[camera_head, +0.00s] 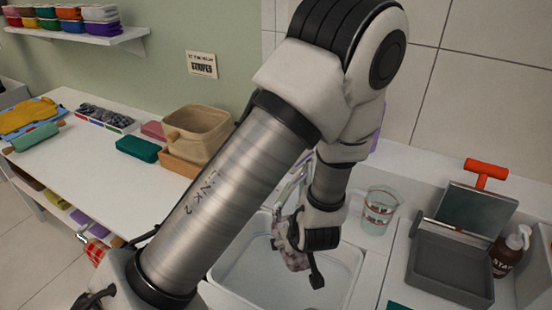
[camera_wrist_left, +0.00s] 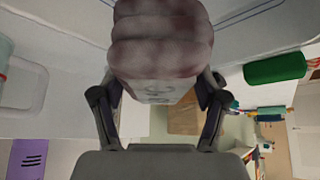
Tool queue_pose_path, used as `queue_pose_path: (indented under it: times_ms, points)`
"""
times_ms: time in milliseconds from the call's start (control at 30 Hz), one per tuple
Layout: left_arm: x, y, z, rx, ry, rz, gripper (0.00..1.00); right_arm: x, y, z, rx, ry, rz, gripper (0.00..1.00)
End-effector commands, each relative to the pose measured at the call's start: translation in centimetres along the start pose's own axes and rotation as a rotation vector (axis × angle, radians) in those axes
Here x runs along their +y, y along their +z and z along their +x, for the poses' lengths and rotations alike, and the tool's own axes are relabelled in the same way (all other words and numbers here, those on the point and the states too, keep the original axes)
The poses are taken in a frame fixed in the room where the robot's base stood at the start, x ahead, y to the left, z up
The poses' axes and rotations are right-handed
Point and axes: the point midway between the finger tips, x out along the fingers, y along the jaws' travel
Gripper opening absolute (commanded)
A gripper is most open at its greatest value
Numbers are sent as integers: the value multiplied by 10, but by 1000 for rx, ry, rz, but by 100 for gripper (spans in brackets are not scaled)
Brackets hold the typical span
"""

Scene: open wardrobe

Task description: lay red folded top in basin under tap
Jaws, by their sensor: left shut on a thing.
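My left gripper (camera_head: 300,255) hangs over the white basin (camera_head: 342,270), reached by my arm across the middle of the head view. It is shut on a folded, pinkish patterned cloth (camera_head: 292,258). In the left wrist view, the cloth (camera_wrist_left: 160,35) is a greyish-pink rounded bundle between the fingers of the left gripper (camera_wrist_left: 157,90). I cannot tell whether the cloth touches the basin floor. The metal tap (camera_head: 293,187) stands behind, partly hidden by my arm. My right gripper is not in view.
A glass with red bands (camera_head: 380,208) stands right of the basin. Further right are an open grey box (camera_head: 450,265), a red handle (camera_head: 486,170) and a brown bottle (camera_head: 508,252). A white table (camera_head: 80,165) at left holds a tan bin (camera_head: 200,132).

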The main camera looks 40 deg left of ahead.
Motion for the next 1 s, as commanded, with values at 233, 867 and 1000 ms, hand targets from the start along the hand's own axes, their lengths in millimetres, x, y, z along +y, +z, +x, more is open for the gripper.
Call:
queue_pose_path:
  times_ms: [233,867,1000]
  points:
    - [-3,26,40,-2,-12,-4,26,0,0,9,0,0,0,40]
    - [-21,58,122,-3,-9,-14,26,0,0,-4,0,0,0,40]
    - [-33,52,133,-1,-8,-7,26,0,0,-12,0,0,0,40]
